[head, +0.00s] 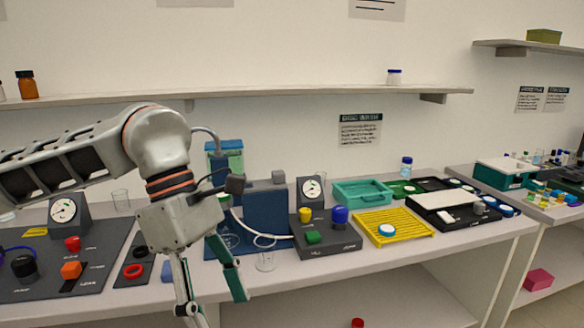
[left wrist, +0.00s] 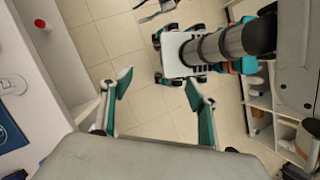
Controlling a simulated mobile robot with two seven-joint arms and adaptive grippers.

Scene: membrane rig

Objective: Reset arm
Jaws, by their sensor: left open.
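My left arm comes in from the left in the head view, and its gripper (head: 212,285) hangs down in front of the bench's front edge. Its two fingers are spread apart with nothing between them. In the left wrist view the open fingers (left wrist: 158,105) frame bare tiled floor. My right gripper shows in neither view clearly enough to name.
A bench (head: 400,262) carries a dark blue pump unit (head: 267,212), a grey block with colored knobs (head: 325,240), a yellow rack (head: 392,227) and a teal tray (head: 362,192).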

